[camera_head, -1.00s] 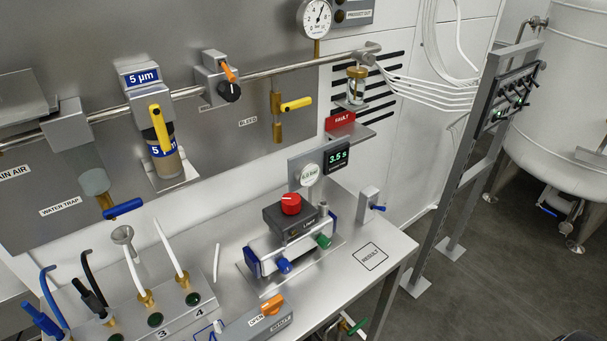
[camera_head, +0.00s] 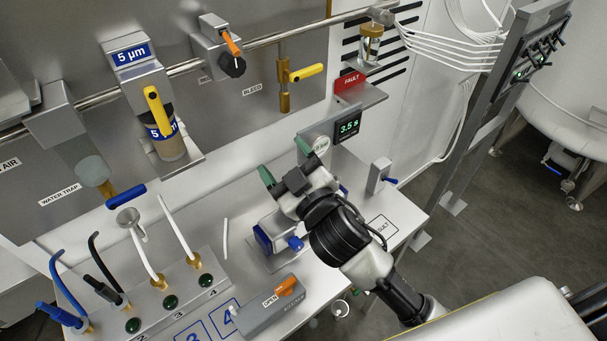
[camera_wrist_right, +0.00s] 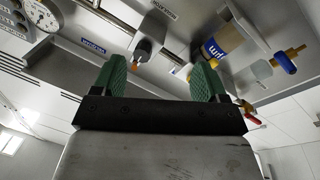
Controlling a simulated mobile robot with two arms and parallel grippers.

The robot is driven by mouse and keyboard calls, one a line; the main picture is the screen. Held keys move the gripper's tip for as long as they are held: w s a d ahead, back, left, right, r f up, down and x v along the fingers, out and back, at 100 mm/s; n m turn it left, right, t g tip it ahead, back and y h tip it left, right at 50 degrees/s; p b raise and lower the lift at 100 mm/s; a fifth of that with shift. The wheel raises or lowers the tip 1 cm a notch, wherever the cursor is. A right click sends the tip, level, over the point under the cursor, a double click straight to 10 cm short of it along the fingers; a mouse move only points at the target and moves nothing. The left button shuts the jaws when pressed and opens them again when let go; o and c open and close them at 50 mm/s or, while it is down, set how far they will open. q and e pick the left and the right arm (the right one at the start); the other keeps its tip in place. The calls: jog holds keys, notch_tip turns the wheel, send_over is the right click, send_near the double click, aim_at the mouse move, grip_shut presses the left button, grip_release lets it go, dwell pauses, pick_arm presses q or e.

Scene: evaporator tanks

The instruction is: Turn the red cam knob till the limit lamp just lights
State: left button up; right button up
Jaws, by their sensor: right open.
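My right gripper (camera_head: 285,163) reaches in from the lower right over the bench, its two green fingers spread apart and nothing seen between them. It is over the cam unit, whose base with blue end parts (camera_head: 264,238) shows below and left of it. The red cam knob and the unit's lamp area are hidden behind my gripper and wrist. In the right wrist view the open green fingers (camera_wrist_right: 160,80) frame the wall panel, with no red knob between them. My left gripper is not in view.
The timer display (camera_head: 348,124) reads 3.5 s, close beside my right fingers. A small box with a blue lever (camera_head: 380,176) stands right of my wrist. The grey valve block with an orange knob (camera_head: 287,285) lies in front. Hose fittings (camera_head: 158,281) fill the left.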

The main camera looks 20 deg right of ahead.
jog(key=s+a+r+n+g+y, duration=0.2)
jog(key=a+r+n+g+y, duration=0.4)
jog(key=a+r+n+y, duration=0.7)
jog(key=s+a+f+n+g+y, duration=0.1)
jog(key=s+f+n+g, duration=0.15)
jog(key=n+g, duration=0.5)
jog(key=s+a+f+n+g, duration=0.1)
jog(key=a+f+n+g, duration=0.1)
jog(key=f+n+g, duration=0.5)
jog(key=w+d+f+n+t+h, duration=0.1)
jog(key=w+d+f+h, duration=0.1)
jog(key=w+d+h, duration=0.55)
jog(key=w+d+f+n+t+h, duration=0.1)
jog(key=w+d+f+n+h, duration=0.1)
jog(key=d+h, duration=1)
jog(key=shift+y, duration=0.45)
jog(key=f+p, duration=0.1)
jog(key=f, duration=0.2)
jog(key=f+p, duration=0.1)
jog(key=f, duration=0.2)
jog(key=d+f+p, duration=0.1)
jog(key=f, duration=0.2)
jog(key=shift+w+f+p, duration=0.1)
jog(key=shift+w+p, duration=0.05)
jog(key=shift+p, duration=0.2)
jog(key=shift+a+f, duration=0.1)
jog(key=shift+f, duration=0.6)
